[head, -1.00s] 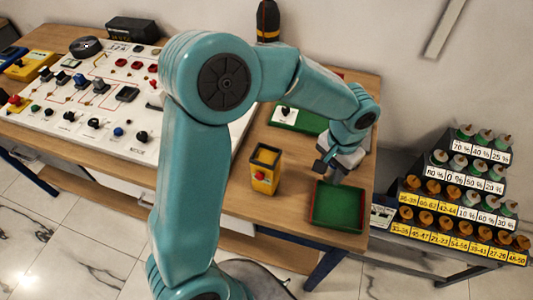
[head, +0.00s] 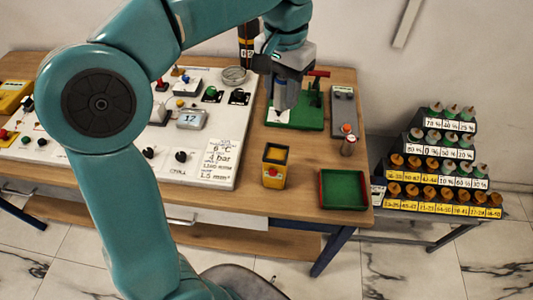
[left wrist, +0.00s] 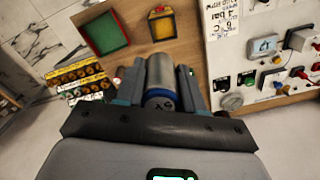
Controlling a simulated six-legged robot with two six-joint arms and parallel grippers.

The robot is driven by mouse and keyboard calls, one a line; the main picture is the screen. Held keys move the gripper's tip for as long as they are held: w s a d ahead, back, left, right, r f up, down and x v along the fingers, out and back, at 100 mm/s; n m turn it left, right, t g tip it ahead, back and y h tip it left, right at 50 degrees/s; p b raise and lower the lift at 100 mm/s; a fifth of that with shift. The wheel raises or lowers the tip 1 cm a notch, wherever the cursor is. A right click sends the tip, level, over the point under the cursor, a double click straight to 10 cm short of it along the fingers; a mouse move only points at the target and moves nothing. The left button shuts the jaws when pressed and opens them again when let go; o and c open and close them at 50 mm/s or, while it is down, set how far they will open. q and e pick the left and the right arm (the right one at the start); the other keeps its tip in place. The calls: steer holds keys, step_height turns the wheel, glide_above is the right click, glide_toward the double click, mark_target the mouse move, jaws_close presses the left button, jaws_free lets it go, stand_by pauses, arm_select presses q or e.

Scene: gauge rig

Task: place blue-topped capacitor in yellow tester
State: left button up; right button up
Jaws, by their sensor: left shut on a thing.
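My left gripper (head: 286,104) is above the green board at the back of the bench, pointing down. In the left wrist view it (left wrist: 160,85) is shut on a grey cylinder with a blue band at its near end, which looks like the blue-topped capacitor (left wrist: 160,72). In the head view the fingers mostly hide it. The yellow tester (head: 273,168), a small upright box with a dark open top and a red button on its front, stands nearer the front edge, apart from the gripper. It also shows in the left wrist view (left wrist: 161,25). My right gripper is out of view.
The green board (head: 312,120) carries a red-handled fixture. A green tray with red sides (head: 344,204) lies right of the tester. A small cylinder (head: 349,146) stands behind the tray. A white instrument panel (head: 225,150) fills the left. Labelled racks (head: 440,185) stand at right.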

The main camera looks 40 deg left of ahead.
arm_select(q)
steer(key=shift+a+r, duration=0.2)
steer(key=shift+r, duration=0.8)
steer(key=shift+s+a+r+p, duration=0.15)
steer(key=shift+a+r+p, duration=0.1)
steer(key=shift+r+p, duration=0.1)
glide_above(276, 156)
step_height(276, 156, down, 15)
steer(key=shift+a+f+b, duration=0.1)
steer(key=shift+b, duration=0.2)
steer(key=shift+f, duration=0.25)
step_height(276, 156, down, 4)
steer(key=shift+f, duration=0.15)
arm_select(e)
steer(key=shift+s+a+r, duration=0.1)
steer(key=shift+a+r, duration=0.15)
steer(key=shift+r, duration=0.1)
